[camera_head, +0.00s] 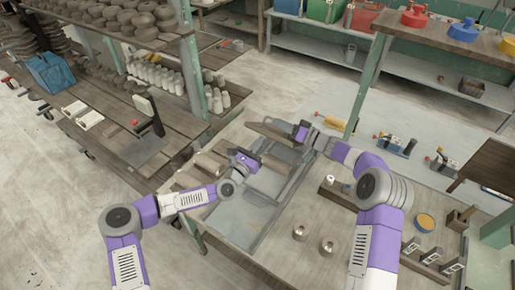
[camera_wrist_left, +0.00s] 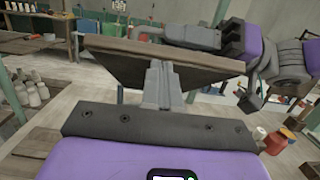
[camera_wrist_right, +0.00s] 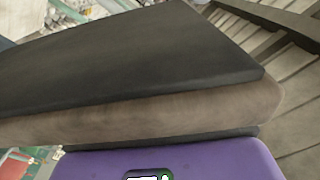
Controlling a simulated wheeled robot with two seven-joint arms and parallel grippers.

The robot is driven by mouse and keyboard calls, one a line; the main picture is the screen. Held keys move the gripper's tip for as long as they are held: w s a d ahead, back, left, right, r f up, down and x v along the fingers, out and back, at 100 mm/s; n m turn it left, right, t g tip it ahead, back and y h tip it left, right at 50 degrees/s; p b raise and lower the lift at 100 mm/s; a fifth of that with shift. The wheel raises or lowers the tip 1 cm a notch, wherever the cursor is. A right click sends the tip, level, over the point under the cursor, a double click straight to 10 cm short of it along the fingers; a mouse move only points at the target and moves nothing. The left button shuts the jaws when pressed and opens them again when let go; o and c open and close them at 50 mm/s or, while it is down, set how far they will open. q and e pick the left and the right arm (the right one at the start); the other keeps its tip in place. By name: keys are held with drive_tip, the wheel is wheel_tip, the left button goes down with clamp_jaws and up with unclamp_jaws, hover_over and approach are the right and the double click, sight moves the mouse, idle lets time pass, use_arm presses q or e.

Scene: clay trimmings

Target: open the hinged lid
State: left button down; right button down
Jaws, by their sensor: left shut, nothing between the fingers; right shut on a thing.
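The hinged lid (camera_head: 272,132) is a brown slab, raised and tilted above the grey bin (camera_head: 262,196) on the work table. My right gripper (camera_head: 303,132) is shut on the lid's right end. In the left wrist view, the lid's underside (camera_wrist_left: 150,68) faces me, with my right gripper (camera_wrist_left: 232,42) at its right. In the right wrist view, the lid's wooden edge (camera_wrist_right: 150,116) fills the middle, close up. My left gripper (camera_head: 246,160) is shut and empty, below and left of the lid; its fingers (camera_wrist_left: 162,72) show in front of the underside. I cannot make out the hinge.
A shelf post (camera_head: 366,85) stands behind my right arm. A wooden bench (camera_head: 140,150) with pottery shelves is at the left. Open floor (camera_head: 290,85) lies beyond.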

use_arm(q)
drive_tip(key=shift+w+d+r, duration=0.1)
drive_tip(key=shift+r, duration=0.35)
use_arm(e)
drive_tip(key=c, duration=1.2)
unclamp_jaws()
drive_tip(key=shift+s+a+f, duration=0.4)
drive_tip(key=shift+a+f, duration=0.05)
drive_tip(key=shift+a, duration=0.1)
drive_tip(key=shift+o, duration=0.2)
